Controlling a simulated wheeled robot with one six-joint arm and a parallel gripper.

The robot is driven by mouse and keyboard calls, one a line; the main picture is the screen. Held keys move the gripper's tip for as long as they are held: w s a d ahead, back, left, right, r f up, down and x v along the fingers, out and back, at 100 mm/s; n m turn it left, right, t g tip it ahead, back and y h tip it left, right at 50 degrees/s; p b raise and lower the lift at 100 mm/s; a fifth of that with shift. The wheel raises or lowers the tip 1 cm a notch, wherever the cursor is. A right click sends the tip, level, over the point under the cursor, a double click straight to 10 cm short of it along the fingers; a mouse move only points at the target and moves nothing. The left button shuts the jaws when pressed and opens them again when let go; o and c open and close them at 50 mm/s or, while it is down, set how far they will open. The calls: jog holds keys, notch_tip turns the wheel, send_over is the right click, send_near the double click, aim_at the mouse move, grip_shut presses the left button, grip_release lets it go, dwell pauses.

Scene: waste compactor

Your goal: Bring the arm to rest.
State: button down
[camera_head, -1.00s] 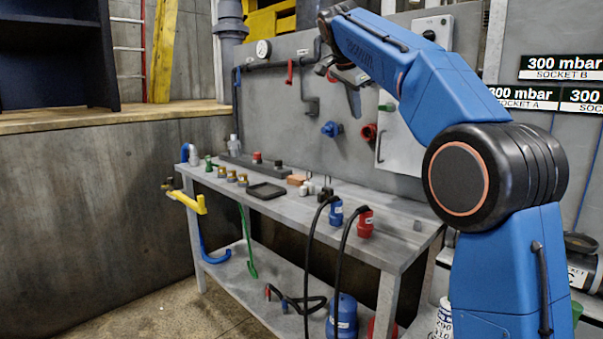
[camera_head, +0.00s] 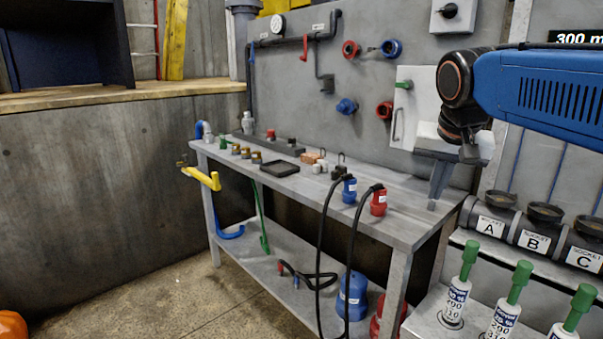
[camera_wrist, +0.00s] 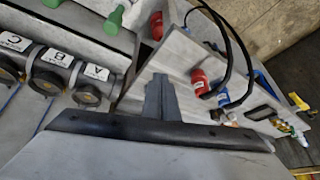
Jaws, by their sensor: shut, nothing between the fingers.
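My gripper (camera_head: 433,204) hangs pointing down over the right end of the grey workbench (camera_head: 410,228) in the head view. Its fingers are together with nothing between them. In the wrist view the shut fingers (camera_wrist: 158,84) show as a dark narrow shape above the gripper's wide body. My blue arm comes in from the right edge of the head view. The gripper is to the right of the red plug (camera_head: 378,203) and the blue plug (camera_head: 349,190), apart from both. Whether the fingertips touch the bench top I cannot tell.
A grey panel behind the bench carries a gauge (camera_head: 277,23), red and blue sockets and a white box (camera_head: 405,110). At the lower right are sockets A (camera_head: 492,222), B and C, and several green-capped bottles (camera_head: 458,285). Black cables hang from the bench front.

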jog(key=s+f+n+y, duration=0.1)
jog(key=s+f+n, duration=0.3)
jog(key=s+f, duration=1.6)
notch_tip(320, 180, down, 3)
jog(key=shift+s+d+f+n, duration=0.15)
jog(key=shift+d+n, duration=0.1)
jog(key=shift+n, duration=0.05)
